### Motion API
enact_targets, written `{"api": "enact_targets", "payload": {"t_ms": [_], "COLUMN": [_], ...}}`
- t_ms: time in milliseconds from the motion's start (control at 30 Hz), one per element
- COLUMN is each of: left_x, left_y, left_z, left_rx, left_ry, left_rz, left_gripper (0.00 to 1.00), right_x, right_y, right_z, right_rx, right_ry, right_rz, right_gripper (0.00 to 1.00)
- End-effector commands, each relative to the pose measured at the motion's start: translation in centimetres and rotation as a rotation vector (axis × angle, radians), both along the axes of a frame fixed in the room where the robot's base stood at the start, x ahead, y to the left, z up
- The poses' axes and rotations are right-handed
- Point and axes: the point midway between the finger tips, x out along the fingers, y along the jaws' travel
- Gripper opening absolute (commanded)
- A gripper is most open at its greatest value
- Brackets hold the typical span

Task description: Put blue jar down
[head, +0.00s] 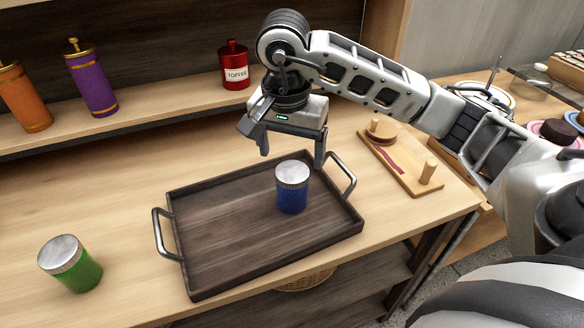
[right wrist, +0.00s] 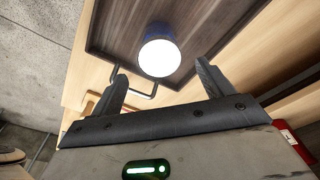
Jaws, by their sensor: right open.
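The blue jar (head: 292,190) with a silver lid stands upright on the dark wooden tray (head: 222,245), toward its right side. In the right wrist view the jar (right wrist: 159,50) shows lid-on, beyond the fingertips. My right gripper (head: 292,160) is open and empty, above and just behind the jar, apart from it. Its two fingers (right wrist: 162,80) also show in the right wrist view with nothing between them. My left gripper is in neither view.
A green jar (head: 72,264) stands left of the tray. A red toffee tin (head: 234,66), a purple canister (head: 92,82) and an orange canister (head: 24,98) stand on the back shelf. A wooden board (head: 400,163) lies right of the tray. The tray's left part is clear.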

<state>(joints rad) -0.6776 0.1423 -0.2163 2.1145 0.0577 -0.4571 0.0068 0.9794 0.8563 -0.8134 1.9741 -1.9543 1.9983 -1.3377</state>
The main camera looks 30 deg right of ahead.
Motion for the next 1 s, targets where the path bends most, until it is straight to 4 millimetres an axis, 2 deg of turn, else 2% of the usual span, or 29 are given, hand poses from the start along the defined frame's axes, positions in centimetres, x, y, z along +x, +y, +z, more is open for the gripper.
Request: {"api": "enact_targets", "payload": {"t_ms": [33, 100, 300, 1000], "left_x": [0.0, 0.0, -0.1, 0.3], "left_y": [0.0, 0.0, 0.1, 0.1], "left_z": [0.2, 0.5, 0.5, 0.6], "left_rx": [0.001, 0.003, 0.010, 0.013], "left_ry": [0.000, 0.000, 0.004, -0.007], "left_rz": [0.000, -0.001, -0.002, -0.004], "left_gripper": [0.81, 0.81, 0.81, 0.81], "right_x": [0.0, -0.1, -0.2, -0.3], "right_y": [0.0, 0.1, 0.3, 0.3], "right_z": [1.2, 2.3, 3.6, 3.6], "right_rx": [-0.001, -0.003, -0.002, -0.001], "right_ry": [-0.006, -0.005, -0.001, 0.001], "right_rz": [0.000, -0.001, -0.001, 0.000], "right_gripper": [0.80, 0.80, 0.80, 0.80]}}
